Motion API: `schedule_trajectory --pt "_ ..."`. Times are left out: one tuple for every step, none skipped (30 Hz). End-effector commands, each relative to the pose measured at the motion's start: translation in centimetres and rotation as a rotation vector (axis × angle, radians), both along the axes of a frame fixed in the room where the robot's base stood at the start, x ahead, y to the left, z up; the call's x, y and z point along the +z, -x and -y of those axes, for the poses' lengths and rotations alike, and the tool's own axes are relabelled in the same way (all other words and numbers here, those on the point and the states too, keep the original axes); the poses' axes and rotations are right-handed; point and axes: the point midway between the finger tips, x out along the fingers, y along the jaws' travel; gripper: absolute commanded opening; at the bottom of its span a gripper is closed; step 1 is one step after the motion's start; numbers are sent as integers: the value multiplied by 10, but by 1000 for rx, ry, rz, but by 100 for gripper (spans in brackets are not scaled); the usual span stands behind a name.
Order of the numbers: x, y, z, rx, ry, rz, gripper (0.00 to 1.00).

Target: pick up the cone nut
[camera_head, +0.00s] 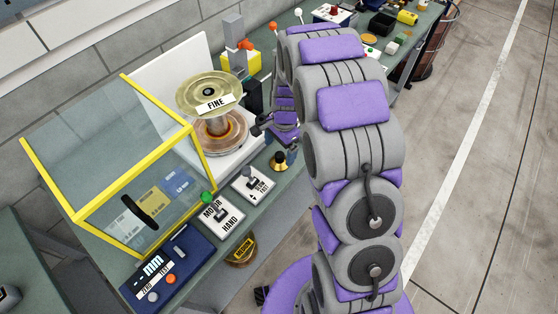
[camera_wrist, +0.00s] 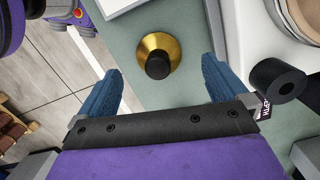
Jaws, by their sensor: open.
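The cone nut (camera_wrist: 160,50) is a gold cone with a black knob. It stands on the grey-green bench top (camera_wrist: 180,20) in the wrist view, ahead of and between my two blue fingers. In the head view the cone nut (camera_head: 279,162) stands near the bench's front edge, right of the switch plates. My gripper (camera_wrist: 163,78) is open and empty, with the fingers spread to either side of the nut's line. In the head view my gripper (camera_head: 270,130) is partly hidden by my arm and appears just above the nut. I cannot tell the exact height gap.
A spool labelled FINE (camera_head: 212,95) stands on a white base behind the nut. A yellow-framed clear guard (camera_head: 207,165) is at left. Switch plates (camera_head: 253,185) lie near the front edge. A black cylinder (camera_wrist: 277,80) is right of my fingers. Open floor lies right of the bench.

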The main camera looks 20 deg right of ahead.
Motion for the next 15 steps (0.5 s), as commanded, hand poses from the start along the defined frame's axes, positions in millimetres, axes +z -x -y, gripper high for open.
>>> schedule_trajectory --pt "-3 0 0 0 0 -1 100" --pt "-5 1 -1 0 0 -1 100" --pt "-9 1 -1 0 0 -1 100" --pt "-12 1 -1 0 0 -1 100" --pt "-16 1 -1 0 0 0 100" --pt "-22 1 -2 0 0 0 100" --pt "-27 2 -2 0 0 1 100" --pt "-32 2 -2 0 0 0 100" --pt "-37 3 -3 0 0 -1 100" --pt "-41 4 -3 0 -1 -3 100" --pt "-45 4 -4 -1 -1 -3 100" --pt "-48 4 -4 -1 -1 -3 100" --pt "-50 4 -4 -1 -1 -3 100" --pt "-51 4 -5 -1 0 -1 100" --pt "-51 4 -5 -1 -1 -1 100"
